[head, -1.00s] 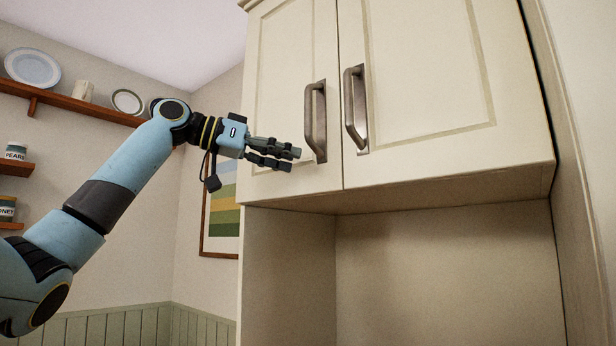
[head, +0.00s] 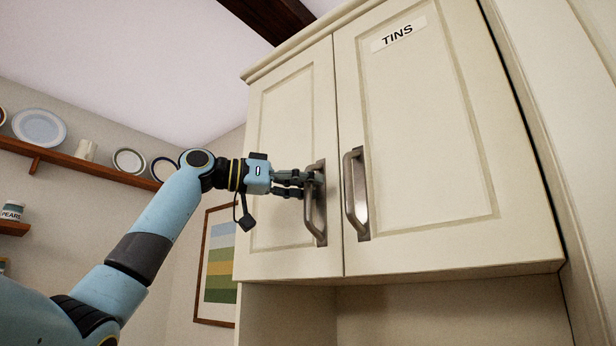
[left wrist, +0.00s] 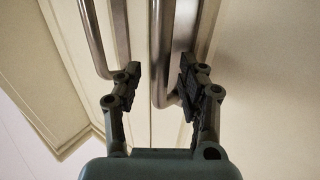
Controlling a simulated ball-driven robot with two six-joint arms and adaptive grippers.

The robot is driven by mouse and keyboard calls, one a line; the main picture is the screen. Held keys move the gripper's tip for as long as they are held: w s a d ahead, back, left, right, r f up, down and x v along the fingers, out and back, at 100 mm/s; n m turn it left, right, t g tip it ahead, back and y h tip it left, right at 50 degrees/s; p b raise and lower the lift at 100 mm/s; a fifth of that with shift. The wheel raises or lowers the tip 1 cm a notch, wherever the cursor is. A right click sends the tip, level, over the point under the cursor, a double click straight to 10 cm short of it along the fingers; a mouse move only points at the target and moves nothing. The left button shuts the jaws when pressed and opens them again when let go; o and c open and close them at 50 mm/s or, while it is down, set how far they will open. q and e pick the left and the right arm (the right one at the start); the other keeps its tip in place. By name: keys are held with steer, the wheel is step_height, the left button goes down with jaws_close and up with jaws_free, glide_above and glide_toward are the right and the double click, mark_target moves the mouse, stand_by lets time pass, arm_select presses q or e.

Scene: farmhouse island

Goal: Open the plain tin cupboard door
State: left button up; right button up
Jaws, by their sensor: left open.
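A cream wall cupboard has two shut doors. The right door (head: 425,130) bears a TINS label (head: 398,34); the left door (head: 290,110) is plain. Each has an upright metal bar handle by the middle seam: the plain door's handle (head: 320,220) and the TINS door's handle (head: 354,195). My left gripper (head: 307,184) reaches the upper part of the plain door's handle. In the left wrist view my open left gripper (left wrist: 165,85) has a handle bar between its fingers, without a clear grip; another bar lies left of them. My right gripper is out of view.
A wooden shelf (head: 75,165) with plates stands on the wall at left. A framed striped picture (head: 220,265) hangs below my forearm. An open recess lies under the cupboard, and a pale upright panel (head: 545,130) borders it at right.

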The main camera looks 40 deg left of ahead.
arm_select(q)
jaws_close()
stand_by(0.3)
steer(key=shift+d, duration=0.1)
